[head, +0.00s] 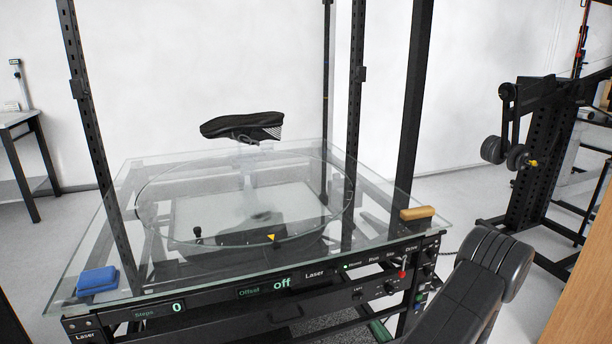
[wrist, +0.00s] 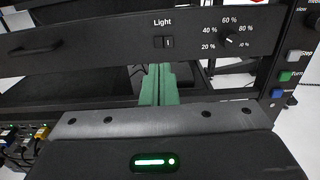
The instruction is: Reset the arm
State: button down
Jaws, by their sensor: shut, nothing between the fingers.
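My gripper shows in the wrist view as two green fingers (wrist: 158,85) pressed together, with nothing between them. They point at the dark front panel (wrist: 100,40) of the turntable, just below the Light switch (wrist: 163,43). In the head view a bit of green (head: 380,331) shows low at the panel's right end, mostly hidden behind my dark arm (head: 472,295). I cannot tell whether the fingers touch anything.
A glass turntable (head: 160,215) carries a black shoe (head: 243,126) on a clear stand. A blue block (head: 97,280) and a tan block (head: 417,213) lie on the glass top. Black uprights rise around it. A weight rack (head: 535,180) stands at right. Buttons and a dial (wrist: 229,41) line the panel.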

jog(key=shift+s+d, duration=0.1)
jog(key=shift+s, duration=0.2)
